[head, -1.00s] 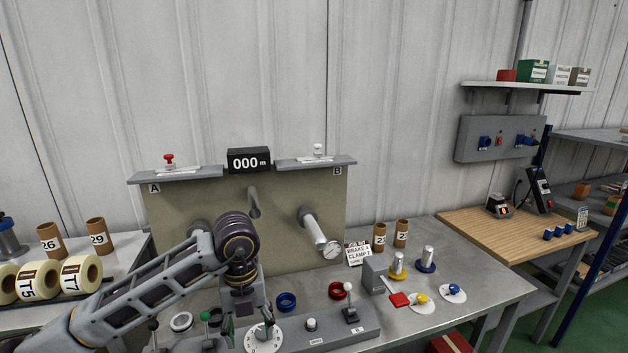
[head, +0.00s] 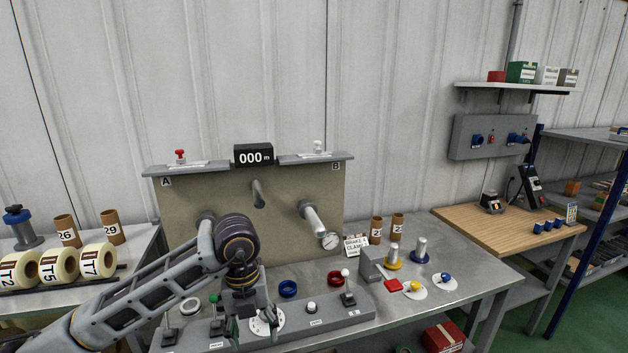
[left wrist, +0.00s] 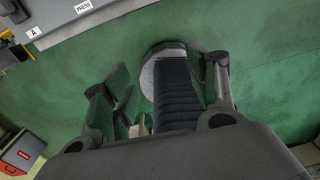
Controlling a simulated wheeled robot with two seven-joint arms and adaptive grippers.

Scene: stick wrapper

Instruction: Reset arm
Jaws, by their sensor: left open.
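My left arm comes in from the lower left of the head view and bends down at a dark wrist joint. My left gripper (head: 243,318) hangs in front of the control panel (head: 330,318) and hides part of it, including part of the white dial (head: 266,321). In the left wrist view, my left gripper (left wrist: 165,72) has its two fingers spread apart with nothing held between them. Green floor (left wrist: 265,60) shows beyond the fingers, and the bench edge (left wrist: 105,22) with its "A" and "PRESS" labels is at the upper left. My right gripper is out of view.
The grey bench (head: 465,285) carries cardboard tubes (head: 376,230), a grey block (head: 371,264) and spindles. A side table with label rolls (head: 97,261) stands left. A wooden-topped bench (head: 480,225) stands right. A red box (head: 443,337) is low at the right.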

